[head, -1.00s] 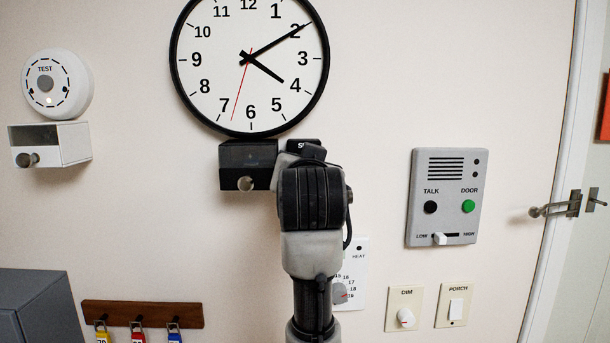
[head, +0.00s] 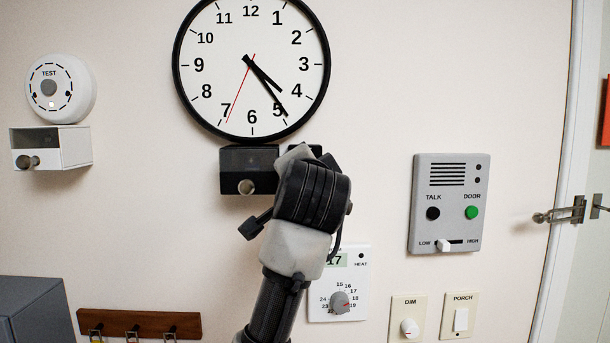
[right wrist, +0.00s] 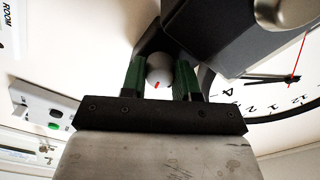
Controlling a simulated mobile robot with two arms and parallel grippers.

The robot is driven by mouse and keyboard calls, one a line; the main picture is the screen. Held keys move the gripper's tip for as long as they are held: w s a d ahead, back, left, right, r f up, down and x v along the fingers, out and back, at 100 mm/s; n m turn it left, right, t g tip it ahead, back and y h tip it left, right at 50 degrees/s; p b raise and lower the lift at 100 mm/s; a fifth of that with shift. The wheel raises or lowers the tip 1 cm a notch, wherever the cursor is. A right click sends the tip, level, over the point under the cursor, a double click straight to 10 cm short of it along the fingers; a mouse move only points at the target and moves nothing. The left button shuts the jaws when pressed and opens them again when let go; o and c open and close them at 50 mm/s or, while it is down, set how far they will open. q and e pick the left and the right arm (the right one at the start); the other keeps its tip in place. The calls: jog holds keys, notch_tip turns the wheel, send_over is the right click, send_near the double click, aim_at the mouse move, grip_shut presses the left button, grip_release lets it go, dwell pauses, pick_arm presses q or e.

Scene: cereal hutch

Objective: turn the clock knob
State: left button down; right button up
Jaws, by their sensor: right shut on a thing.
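The round wall clock (head: 250,65) has a black rim. Its hour hand lies between 4 and 5, and its minute hand points close to 5. My right gripper (right wrist: 159,78) has its green fingers on either side of a small pale knob (right wrist: 158,66) with a red mark, and is shut on it. In the head view my right arm comes up from below and its wrist hides this knob, just under the clock's lower right rim. The clock's edge also shows in the right wrist view (right wrist: 268,96). My left gripper is not in view.
A dark box (head: 234,157) with a silver knob (head: 246,187) sits left of my right wrist. An intercom panel (head: 424,228), a thermostat (head: 357,295) and a dimmer (head: 408,308) are to the right. A white box (head: 74,146) hangs at left.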

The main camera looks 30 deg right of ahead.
jog(key=shift+m, duration=0.3)
jog(key=o, duration=0.9)
